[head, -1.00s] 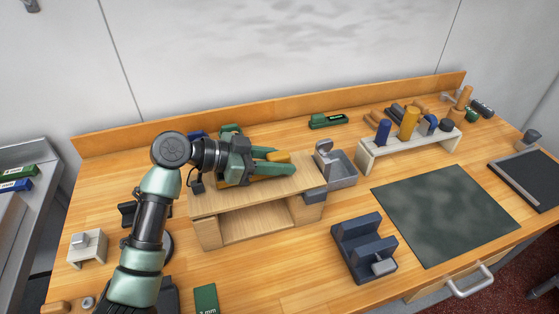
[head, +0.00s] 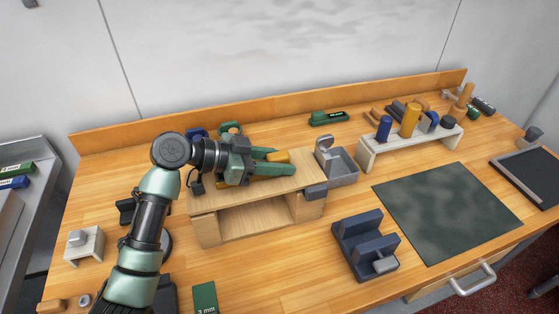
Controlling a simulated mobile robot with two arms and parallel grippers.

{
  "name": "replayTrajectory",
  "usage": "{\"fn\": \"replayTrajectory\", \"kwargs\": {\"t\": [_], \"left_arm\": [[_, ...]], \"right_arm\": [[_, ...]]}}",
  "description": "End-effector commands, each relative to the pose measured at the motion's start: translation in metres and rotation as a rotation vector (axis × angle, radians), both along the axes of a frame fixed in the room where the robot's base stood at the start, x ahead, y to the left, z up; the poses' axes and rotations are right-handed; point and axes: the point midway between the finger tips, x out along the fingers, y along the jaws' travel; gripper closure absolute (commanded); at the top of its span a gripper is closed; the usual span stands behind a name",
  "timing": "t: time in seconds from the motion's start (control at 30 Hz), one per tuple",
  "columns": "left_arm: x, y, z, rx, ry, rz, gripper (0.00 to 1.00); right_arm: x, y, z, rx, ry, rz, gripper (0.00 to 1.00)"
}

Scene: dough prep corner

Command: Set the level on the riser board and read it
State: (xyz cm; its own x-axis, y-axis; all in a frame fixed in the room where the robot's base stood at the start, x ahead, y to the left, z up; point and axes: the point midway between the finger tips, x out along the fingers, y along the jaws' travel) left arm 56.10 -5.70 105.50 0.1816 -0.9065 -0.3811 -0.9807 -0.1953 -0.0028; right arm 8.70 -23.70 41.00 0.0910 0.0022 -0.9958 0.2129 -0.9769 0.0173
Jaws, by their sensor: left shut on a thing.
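The riser board (head: 302,184) is a pale wooden top raised on wooden blocks at the left centre of the bench. My left gripper (head: 289,161) is over the board, its green fingers pointing right. It is shut on a yellow-orange bar (head: 276,156), which looks like the level. The bar is low over the board top, mostly hidden by the fingers and wrist. I cannot tell whether it touches the board, and no reading shows. My right gripper is not in view.
A grey metal bin (head: 342,167) stands just right of the riser. A dark blue block (head: 363,243) is in front, beside a green mat (head: 446,213). A white rack (head: 413,143) holds coloured cylinders. A green labelled item (head: 328,118) lies behind. Bare bench lies before the riser.

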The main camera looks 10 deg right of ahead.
Motion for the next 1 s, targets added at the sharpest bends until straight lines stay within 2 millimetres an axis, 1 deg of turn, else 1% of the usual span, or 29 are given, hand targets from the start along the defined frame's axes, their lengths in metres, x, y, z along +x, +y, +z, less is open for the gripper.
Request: {"fn": "replayTrajectory", "kwargs": {"t": [0.27, 0.3, 0.33, 0.37, 0.7, 1.0], "left_arm": [[0.0, 0.0, 0.001, 0.0, 0.0, 0.0, 1.0], [0.0, 0.0, 0.001, 0.0, 0.0, 0.0, 0.58], [0.0, 0.0, 0.001, 0.0, 0.0, 0.0, 0.5], [0.0, 0.0, 0.001, 0.0, 0.0, 0.0, 0.44], [0.0, 0.001, 0.0, 0.002, 0.001, 0.0, 0.44], [-0.004, 0.022, 0.009, 0.003, 0.001, 0.0, 0.44]], "right_arm": [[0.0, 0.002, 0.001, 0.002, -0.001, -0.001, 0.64], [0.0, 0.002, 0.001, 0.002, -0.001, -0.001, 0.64], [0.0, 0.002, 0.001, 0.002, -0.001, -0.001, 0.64], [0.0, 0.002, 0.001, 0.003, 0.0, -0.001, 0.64], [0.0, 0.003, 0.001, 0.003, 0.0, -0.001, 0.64], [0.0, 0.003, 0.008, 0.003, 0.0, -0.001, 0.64]]}}
